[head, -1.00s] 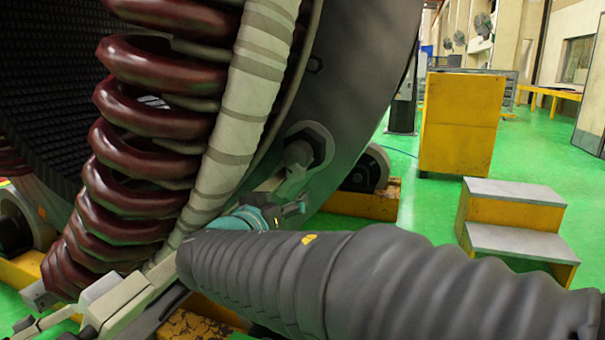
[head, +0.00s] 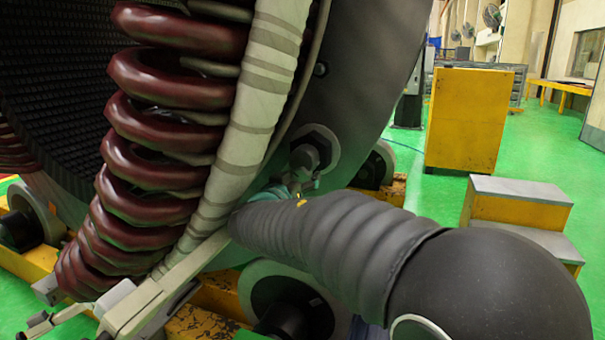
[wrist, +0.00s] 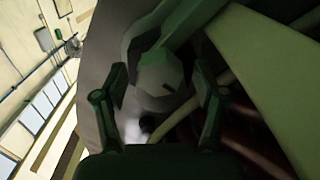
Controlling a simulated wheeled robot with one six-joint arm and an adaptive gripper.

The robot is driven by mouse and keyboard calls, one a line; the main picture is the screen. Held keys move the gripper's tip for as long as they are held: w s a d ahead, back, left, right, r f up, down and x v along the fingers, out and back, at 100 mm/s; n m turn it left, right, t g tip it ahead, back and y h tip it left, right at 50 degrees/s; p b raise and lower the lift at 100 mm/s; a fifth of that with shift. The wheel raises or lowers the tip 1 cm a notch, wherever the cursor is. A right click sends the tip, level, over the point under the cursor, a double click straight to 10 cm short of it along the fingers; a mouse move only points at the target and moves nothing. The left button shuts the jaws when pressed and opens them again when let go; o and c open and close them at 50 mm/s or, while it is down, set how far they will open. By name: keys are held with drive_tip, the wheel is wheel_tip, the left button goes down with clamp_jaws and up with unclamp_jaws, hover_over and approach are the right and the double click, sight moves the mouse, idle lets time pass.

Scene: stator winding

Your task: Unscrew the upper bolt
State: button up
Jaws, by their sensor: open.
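A large bolt (head: 306,158) with a hexagonal collar sits on the dark stator ring (head: 365,60), right of the wrapped coil bundle. My gripper is mostly hidden behind my black-sleeved arm in the head view, just below the bolt. In the wrist view my gripper (wrist: 160,90) is open, with one finger on each side. A faceted bolt head (wrist: 160,72) shows between the fingers, with visible gaps at both sides. I cannot tell how deep the fingertips reach around it. A smaller dark bolt (head: 321,69) sits higher on the ring.
Dark red coil loops (head: 165,130) and a pale wrapped bundle (head: 255,105) stand close left of the bolt. Rollers on yellow supports lie below. A yellow cabinet (head: 470,120) and grey-topped steps (head: 520,190) stand right, with open green floor between.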

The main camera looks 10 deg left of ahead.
drive_tip(key=shift+w+d, duration=0.1)
drive_tip(key=shift+w, duration=0.45)
drive_tip(key=c, duration=1.1)
drive_tip(key=shift+c, duration=0.2)
